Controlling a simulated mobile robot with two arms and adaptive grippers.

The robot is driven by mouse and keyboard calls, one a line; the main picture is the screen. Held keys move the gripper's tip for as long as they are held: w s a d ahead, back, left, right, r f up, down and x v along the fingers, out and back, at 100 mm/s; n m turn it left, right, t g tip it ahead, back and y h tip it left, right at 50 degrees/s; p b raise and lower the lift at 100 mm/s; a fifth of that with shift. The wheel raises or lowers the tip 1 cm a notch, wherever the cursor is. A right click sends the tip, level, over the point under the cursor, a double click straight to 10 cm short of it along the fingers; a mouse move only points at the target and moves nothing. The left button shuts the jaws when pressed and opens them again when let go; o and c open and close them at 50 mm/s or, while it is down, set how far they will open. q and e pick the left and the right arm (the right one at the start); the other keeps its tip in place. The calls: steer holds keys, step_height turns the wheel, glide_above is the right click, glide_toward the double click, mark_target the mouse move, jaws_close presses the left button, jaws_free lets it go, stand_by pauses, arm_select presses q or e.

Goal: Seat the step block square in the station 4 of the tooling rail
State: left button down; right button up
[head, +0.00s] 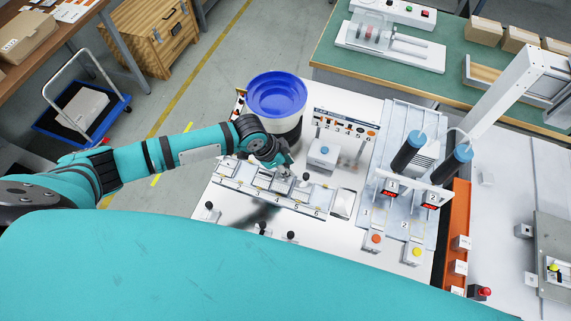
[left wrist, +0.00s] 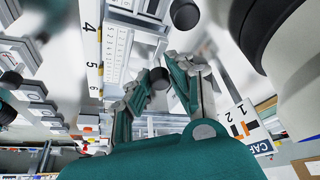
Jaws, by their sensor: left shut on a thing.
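The tooling rail (head: 232,183) is a pale bar with a row of stations on the white bench; numbers 4, 5 and 6 show along its front edge. My left gripper (head: 284,171) is over the rail, near station 4. In the left wrist view, the fingers of my left gripper (left wrist: 170,70) are closed in on something, and a black knob shows by their tips. The step block itself is hidden by the fingers, so I cannot tell whether it touches the rail or is square. My right gripper is not in view.
A blue-lidded drum (head: 276,95) stands behind the rail. A grey block with a blue knob (head: 323,152) stands right of it. Several black-knobbed pieces, one at the left (head: 208,207), stand in front.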

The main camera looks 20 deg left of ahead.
arm_select(q)
steer(key=shift+f+b, duration=0.35)
steer(key=shift+f, duration=0.35)
steer(key=c, duration=1.1)
jaws_free()
steer(key=v, duration=1.2)
